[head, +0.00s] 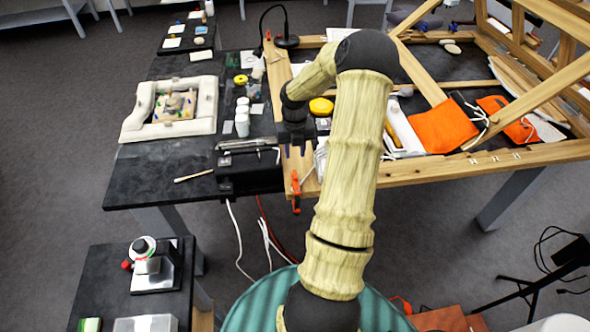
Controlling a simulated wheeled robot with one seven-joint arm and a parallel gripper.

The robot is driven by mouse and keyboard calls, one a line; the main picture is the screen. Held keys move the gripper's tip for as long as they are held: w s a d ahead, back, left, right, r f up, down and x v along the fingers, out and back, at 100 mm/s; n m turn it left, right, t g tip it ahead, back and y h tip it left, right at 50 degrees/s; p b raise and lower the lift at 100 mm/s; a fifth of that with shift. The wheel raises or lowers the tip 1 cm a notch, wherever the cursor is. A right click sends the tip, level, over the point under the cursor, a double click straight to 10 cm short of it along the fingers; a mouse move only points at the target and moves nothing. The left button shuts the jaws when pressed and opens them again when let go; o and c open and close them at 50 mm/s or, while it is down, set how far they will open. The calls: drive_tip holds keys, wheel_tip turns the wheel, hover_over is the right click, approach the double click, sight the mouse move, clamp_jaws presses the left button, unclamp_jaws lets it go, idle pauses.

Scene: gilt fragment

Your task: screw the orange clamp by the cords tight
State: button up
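An orange clamp (296,188) with a dark lower end sits at the front edge of the wooden frame (430,172), near its left corner. Pale cords (320,158) lie on the frame just right of and above the clamp, partly hidden by my arm. My gripper (295,150) points down over the frame's left corner, a little above the clamp in the picture and seemingly apart from it. Its fingers are small and dark, so I cannot tell whether they are open or shut. Whether the clamp is tight cannot be seen.
A black box (250,175) with metal tools stands left of the clamp on the dark table (130,185). White bottles (242,122) and a pale tray (135,123) are farther back. Orange cloth pieces (442,127) lie right of my arm. White and red cables (236,240) hang below the table edge.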

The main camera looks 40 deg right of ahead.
sight(295, 173)
wheel_tip(295, 173, down, 10)
drive_tip(key=shift+f+p, duration=0.1)
drive_tip(key=shift+p, duration=0.9)
clamp_jaws()
